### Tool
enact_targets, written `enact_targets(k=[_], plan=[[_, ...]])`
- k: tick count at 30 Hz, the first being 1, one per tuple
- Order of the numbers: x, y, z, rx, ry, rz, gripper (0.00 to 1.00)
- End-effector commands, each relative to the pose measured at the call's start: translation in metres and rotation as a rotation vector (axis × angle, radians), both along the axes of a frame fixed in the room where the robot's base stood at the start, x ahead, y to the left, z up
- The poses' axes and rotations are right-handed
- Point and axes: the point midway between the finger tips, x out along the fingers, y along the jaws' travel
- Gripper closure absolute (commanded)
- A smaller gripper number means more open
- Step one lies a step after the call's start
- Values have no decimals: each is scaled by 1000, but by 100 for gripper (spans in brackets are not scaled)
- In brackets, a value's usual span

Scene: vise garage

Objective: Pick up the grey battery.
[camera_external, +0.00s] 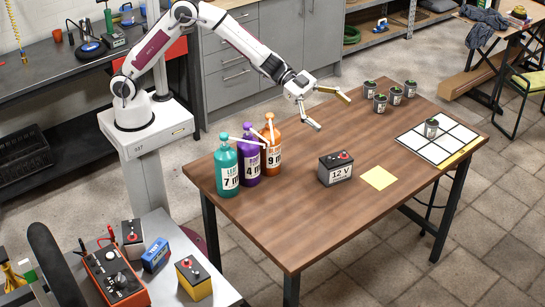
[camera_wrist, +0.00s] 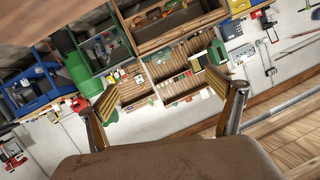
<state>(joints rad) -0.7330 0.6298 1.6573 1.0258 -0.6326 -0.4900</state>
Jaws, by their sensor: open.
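A dark grey battery marked 12 V (camera_external: 336,169), with a red cap on top, stands upright on the wooden table. A smaller light grey battery with a dark top (camera_external: 132,240) stands on the cart at the lower left, next to a blue battery (camera_external: 155,256) and a yellow one (camera_external: 194,279). My gripper (camera_external: 332,112) is open and empty, above the table's back edge and apart from all batteries. In the wrist view my gripper (camera_wrist: 163,92) shows both fingers spread with nothing between them. No battery can be made out there.
Teal (camera_external: 227,170), purple (camera_external: 249,156) and orange (camera_external: 272,145) bottles stand on the table's left. Several small pots (camera_external: 380,103) stand at its back right. A gridded board (camera_external: 437,140) with one pot and a yellow note (camera_external: 379,178) lie to the right. The table's front is clear.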

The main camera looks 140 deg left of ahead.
Motion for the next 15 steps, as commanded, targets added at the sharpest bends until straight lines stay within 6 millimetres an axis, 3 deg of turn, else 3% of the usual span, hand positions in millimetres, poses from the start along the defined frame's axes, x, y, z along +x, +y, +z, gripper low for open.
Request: enact_targets(k=[6,15], plan=[[-4,25,-46,-41,-25,-69,7],[-23,46,-109,-120,-60,-174,7]])
